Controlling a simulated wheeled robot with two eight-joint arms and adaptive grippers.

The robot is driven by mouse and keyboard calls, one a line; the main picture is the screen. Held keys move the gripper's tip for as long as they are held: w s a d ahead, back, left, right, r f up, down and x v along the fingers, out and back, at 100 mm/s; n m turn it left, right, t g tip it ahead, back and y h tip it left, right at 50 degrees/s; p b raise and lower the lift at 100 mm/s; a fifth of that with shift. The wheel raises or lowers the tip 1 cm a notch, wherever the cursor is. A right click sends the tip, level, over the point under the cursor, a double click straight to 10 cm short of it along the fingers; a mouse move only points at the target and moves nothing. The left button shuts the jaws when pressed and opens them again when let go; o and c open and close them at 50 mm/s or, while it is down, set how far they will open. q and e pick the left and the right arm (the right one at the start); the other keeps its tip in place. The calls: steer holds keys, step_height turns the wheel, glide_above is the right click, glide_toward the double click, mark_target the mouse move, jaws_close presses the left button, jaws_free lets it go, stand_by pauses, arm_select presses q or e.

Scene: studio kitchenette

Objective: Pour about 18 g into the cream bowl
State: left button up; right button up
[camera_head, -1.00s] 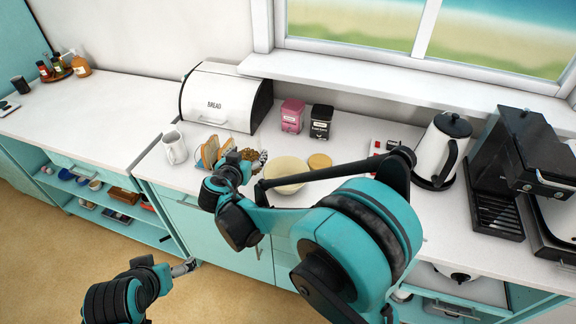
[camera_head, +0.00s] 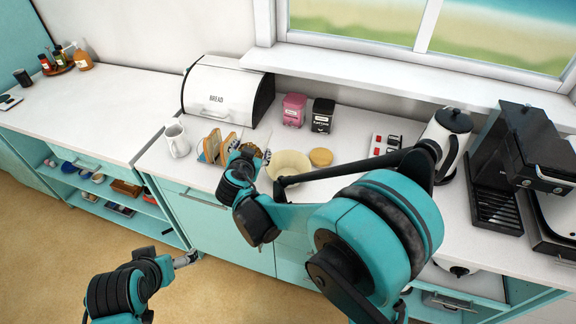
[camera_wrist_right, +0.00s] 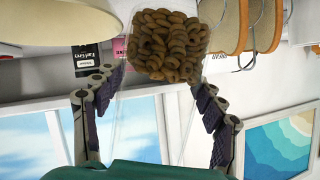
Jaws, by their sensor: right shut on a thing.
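The cream bowl (camera_head: 291,164) stands on the counter, just right of my right gripper (camera_head: 256,157); its rim also shows at the upper left of the right wrist view (camera_wrist_right: 55,20). My right gripper (camera_wrist_right: 155,105) is shut on a clear container (camera_wrist_right: 150,100) holding brown ring-shaped cereal (camera_wrist_right: 168,45). The wrist view is upside down, with the cereal gathered at the container's end away from the palm. The container is mostly hidden by my arm in the head view. My left gripper (camera_head: 186,258) hangs low in front of the cabinets, away from the bowl; its finger opening is unclear.
Bread slices in a rack (camera_head: 215,147) stand close left of my right gripper, with a white mug (camera_head: 176,140) beyond. A yellow round lid or dish (camera_head: 321,157) sits right of the bowl. Behind are a bread bin (camera_head: 215,100), a pink tin (camera_head: 294,109) and a black tin (camera_head: 322,115).

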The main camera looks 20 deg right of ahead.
steer(key=shift+d+f, duration=0.1)
steer(key=shift+f, duration=0.1)
steer(key=shift+d+r+m+y, duration=0.15)
steer(key=shift+m+y, duration=0.15)
steer(key=shift+m, duration=0.2)
steer(key=shift+s+d+m+t+y, duration=0.25)
steer(key=shift+d+m+y, duration=0.25)
steer(key=shift+m, duration=0.3)
steer(key=shift+w+a+f+m+t+y, duration=0.15)
steer(key=shift+m+t+y, duration=0.1)
steer(key=shift+m+y, duration=0.25)
steer(key=shift+s+a+f+m+t+y, duration=0.1)
steer(key=shift+f+m+t+y, duration=0.15)
steer(key=shift+m, duration=0.35)
steer(key=shift+w+r+m+t+y+b, duration=0.15)
steer(key=shift+m+t+y+b, duration=0.2)
steer(key=shift+m, duration=0.35)
steer(key=shift+m+y, duration=0.4)
steer(key=shift+m, duration=0.1)
steer(key=shift+d+r+m+t+b, duration=0.2)
steer(key=shift+r+m+t+b, duration=0.2)
steer(key=shift+r+m, duration=0.3)
steer(key=shift+s+f+y+b, duration=0.1)
steer(key=shift+s+y+b, duration=0.1)
steer(key=shift+y+b, duration=0.1)
steer(key=shift+m, duration=0.3)
